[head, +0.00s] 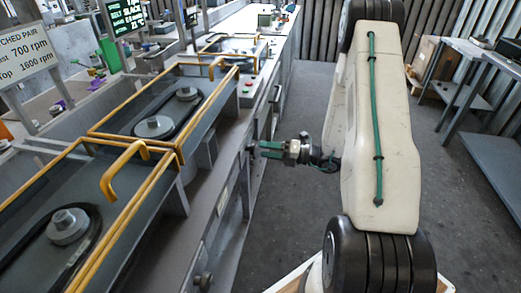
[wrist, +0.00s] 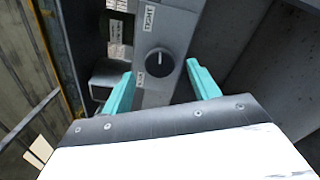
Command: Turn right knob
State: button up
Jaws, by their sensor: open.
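A round black knob (wrist: 159,61) with a pale pointer line sits on a grey panel in the wrist view. A label reading "TIGHT" is on one side of it and a smaller label is on the other. My gripper (wrist: 160,75) is open, with one teal finger to each side of the knob in the picture. I cannot tell whether either finger touches it. In the head view my gripper (head: 268,149) reaches left to the bench's front face, and its fingers largely hide the knob there. Another dark knob (head: 203,281) sits on the front face nearer the camera.
Yellow guard rails (head: 180,152) frame the belt pulleys (head: 153,127) on the bench top. A sign (head: 28,62) reads 700 rpm and 1600 rpm. Grey floor (head: 295,105) lies clear beside the bench. A grey table (head: 495,160) stands at the right.

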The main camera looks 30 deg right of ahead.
jog(key=v, duration=0.4)
jog(key=shift+s+d, duration=0.2)
jog(key=shift+s, duration=0.05)
dwell(0.3)
jog(key=s+a+r+n+g, duration=1)
jog(key=s+a+n+g, duration=0.3)
jog(key=n, duration=0.9)
jog(key=s+a+r+n+h, duration=0.2)
jog(key=s+r+n+h, duration=0.4)
jog(key=r+n, duration=0.2)
jog(key=s+a+r+n+t+h, duration=0.1)
jog(key=s+a+r+n+h, duration=0.2)
jog(key=s+r+n+h, duration=0.3)
notch_tip(320, 180, up, 2)
jog(key=n, duration=0.4)
jog(key=shift+a+r+t+h, duration=0.2)
jog(key=shift+t+h, duration=0.1)
jog(key=shift+h, duration=0.1)
